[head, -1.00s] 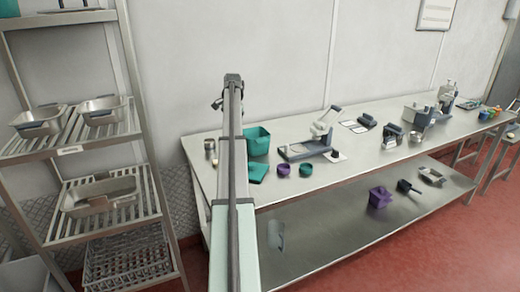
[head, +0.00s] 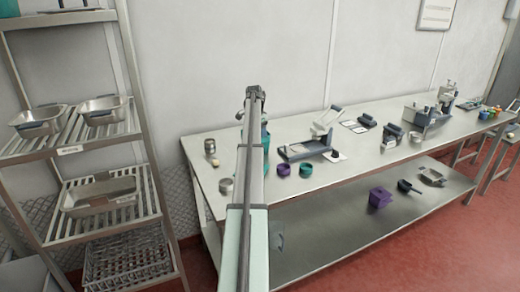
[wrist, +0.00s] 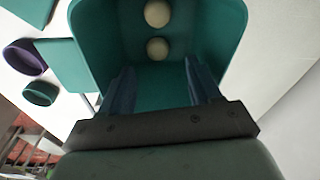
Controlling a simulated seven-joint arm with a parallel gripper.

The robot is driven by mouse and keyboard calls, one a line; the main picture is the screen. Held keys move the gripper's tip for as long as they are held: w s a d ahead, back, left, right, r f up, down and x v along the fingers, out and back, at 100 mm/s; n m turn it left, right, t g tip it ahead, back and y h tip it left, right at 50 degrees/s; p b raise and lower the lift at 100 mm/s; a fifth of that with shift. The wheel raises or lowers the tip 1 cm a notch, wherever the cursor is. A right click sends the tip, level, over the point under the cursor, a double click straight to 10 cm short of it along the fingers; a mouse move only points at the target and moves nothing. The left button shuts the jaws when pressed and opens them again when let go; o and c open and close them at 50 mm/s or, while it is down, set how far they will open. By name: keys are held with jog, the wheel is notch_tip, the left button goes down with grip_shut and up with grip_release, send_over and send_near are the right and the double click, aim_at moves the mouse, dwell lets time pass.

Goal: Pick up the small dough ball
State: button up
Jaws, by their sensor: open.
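Two pale dough balls lie in a teal bin (wrist: 228,25) in the wrist view. The lower ball (wrist: 157,48) looks smaller than the upper ball (wrist: 157,14), which is near the top edge of the picture. My gripper (wrist: 159,64) is open and empty, with its two dark blue fingers over the bin's opening. The lower ball appears just beyond the fingertips, between their lines; I cannot tell the height gap. In the head view my arm hides most of the bin (head: 265,133), the balls and my gripper.
A teal flat piece (wrist: 65,62), a purple bowl (wrist: 24,57) and a small teal bowl (wrist: 40,93) are left of the bin in the wrist view. In the head view, metal cups (head: 226,187) and a can (head: 210,146) stand left of my arm on the steel table (head: 340,170).

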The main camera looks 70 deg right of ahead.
jog(key=shift+s+f, duration=0.2)
jog(key=shift+f, duration=2.55)
jog(key=c, duration=1.1)
